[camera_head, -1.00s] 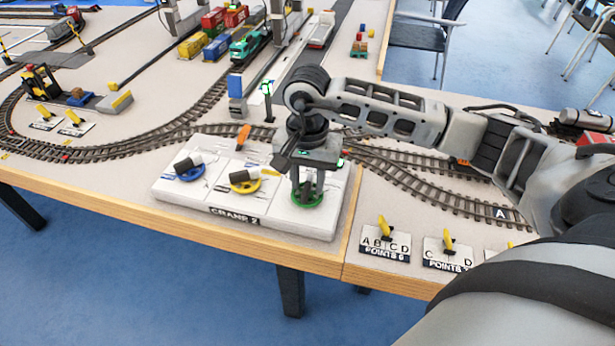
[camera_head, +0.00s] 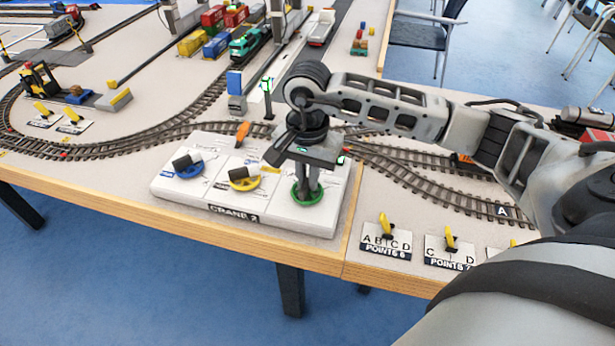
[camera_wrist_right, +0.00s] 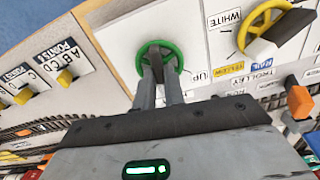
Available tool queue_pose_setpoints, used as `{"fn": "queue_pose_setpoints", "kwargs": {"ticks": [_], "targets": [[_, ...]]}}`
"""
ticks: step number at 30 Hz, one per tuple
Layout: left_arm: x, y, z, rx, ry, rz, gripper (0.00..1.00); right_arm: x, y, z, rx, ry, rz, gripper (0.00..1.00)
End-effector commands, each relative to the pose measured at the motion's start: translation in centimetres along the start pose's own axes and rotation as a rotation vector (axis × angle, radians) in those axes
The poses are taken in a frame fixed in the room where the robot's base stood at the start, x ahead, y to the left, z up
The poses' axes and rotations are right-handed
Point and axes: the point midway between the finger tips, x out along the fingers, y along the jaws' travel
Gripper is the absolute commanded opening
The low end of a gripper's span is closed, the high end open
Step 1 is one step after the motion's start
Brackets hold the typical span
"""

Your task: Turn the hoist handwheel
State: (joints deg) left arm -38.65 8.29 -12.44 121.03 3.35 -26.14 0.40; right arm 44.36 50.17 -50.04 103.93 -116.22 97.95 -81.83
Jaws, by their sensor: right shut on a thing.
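The green handwheel (camera_head: 308,204) is on the right part of the white CRANE 2 panel (camera_head: 222,204); I cannot read a hoist label on it. My right gripper (camera_head: 307,190) points down onto it from above. In the right wrist view the two fingers (camera_wrist_right: 160,68) are close together at the middle of the green wheel (camera_wrist_right: 158,43), shut on it, and hide part of its hub. A yellow handwheel (camera_head: 245,185) and a blue handwheel (camera_head: 190,172) sit to its left on the same panel. My left gripper is not in view.
An orange lever (camera_head: 242,131) stands at the back of the panel. Model tracks (camera_head: 440,194) run behind and to the right. The POINTS 6 plate (camera_head: 385,247) with a yellow lever is at the front right. The wooden table edge (camera_head: 130,217) runs along the front.

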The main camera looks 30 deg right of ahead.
Motion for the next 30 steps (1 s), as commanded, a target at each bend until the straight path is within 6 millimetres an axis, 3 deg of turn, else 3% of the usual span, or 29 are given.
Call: {"fn": "queue_pose_setpoints", "kwargs": {"ticks": [18, 30], "targets": [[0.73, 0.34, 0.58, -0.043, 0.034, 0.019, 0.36, 0.03, 0.11, -0.06, 0.513, 0.001, -0.002, 0.00], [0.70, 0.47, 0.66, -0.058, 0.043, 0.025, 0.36, -0.12, 0.12, -0.02, 0.690, 0.000, -0.003, 0.00]]}}
